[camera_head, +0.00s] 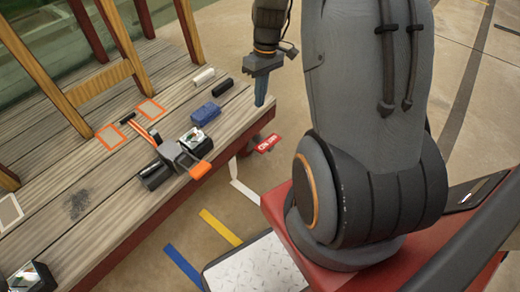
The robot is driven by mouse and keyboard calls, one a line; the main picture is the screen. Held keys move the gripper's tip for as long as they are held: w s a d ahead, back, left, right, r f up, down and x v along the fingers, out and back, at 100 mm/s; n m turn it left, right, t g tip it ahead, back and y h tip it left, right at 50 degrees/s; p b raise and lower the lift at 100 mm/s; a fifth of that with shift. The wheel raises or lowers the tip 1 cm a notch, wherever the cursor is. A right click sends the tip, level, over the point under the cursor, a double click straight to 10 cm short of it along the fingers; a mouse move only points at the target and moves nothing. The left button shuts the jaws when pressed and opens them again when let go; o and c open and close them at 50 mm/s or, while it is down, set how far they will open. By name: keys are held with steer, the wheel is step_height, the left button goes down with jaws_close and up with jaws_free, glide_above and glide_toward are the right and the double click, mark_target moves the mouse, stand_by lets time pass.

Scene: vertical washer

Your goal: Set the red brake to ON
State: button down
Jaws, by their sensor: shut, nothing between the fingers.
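A red tab with white lettering (268,143), which seems to read "ON UP", sits low beside the right end of the wooden bench. It looks like the red brake or its label. Its mount and pivot are partly hidden under the bench edge, so I cannot tell its exact position. My gripper (261,101) hangs pointing down at the bench's right end, above and slightly left of the tab in the picture. Its fingers are shut with nothing between them. They look apart from the tab.
The wooden bench (95,193) carries a clamp-like tool with orange ends (200,170), a blue block (205,114), a black cylinder (222,87) and a white cylinder (203,76). Yellow (220,228) and blue (184,266) strips mark the floor.

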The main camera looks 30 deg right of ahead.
steer(key=n+b, duration=0.1)
steer(key=b, duration=0.5)
glide_above(261, 149)
steer(key=w+d, duration=0.2)
steer(key=d, duration=0.2)
step_height(261, 149, down, 14)
steer(key=shift+s+y, duration=0.15)
steer(key=shift+y, duration=0.15)
steer(key=b+x, duration=0.6)
steer(key=x, duration=0.8)
steer(key=shift+a, duration=0.15)
